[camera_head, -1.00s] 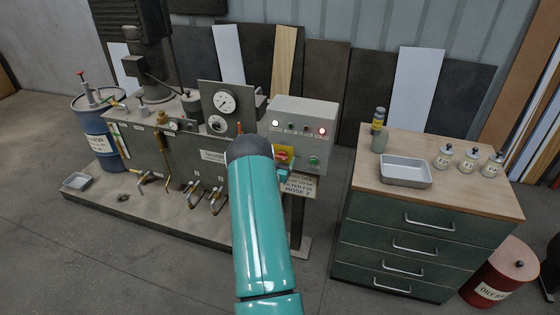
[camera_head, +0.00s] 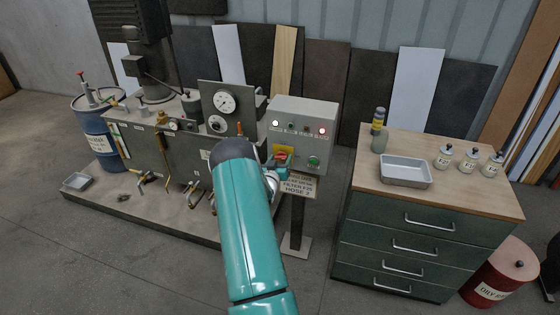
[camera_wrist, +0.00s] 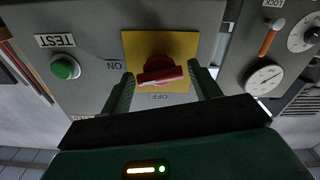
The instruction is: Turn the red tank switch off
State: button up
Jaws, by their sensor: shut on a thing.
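The red tank switch (camera_wrist: 159,71) sits on a yellow plate (camera_wrist: 188,45) on the grey control box. In the wrist view, the red handle lies nearly level across the picture between the two fingers of my gripper (camera_wrist: 161,80). The fingers are shut on it, one at each end. The label ON is left of the plate and the label OFF is just below the handle, both upside down. In the head view the red switch (camera_head: 281,156) shows small, and my arm hides most of the gripper (camera_head: 272,176).
A green TEST button (camera_wrist: 65,68) is left of the switch in the wrist view. Indicator lamps (camera_head: 298,126) line the box top. The press tank with gauge (camera_head: 224,102) stands left. A drawer cabinet (camera_head: 420,235) with a metal tray (camera_head: 405,181) stands right.

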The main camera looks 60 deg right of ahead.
jog(key=shift+n, duration=7.6)
jog(key=o, duration=1)
jog(key=shift+c, duration=0.2)
jog(key=shift+a, duration=0.1)
jog(key=s+a, duration=0.2)
jog(key=a, duration=1.1)
jog(key=shift+a, duration=0.25)
jog(key=shift+s, duration=0.1)
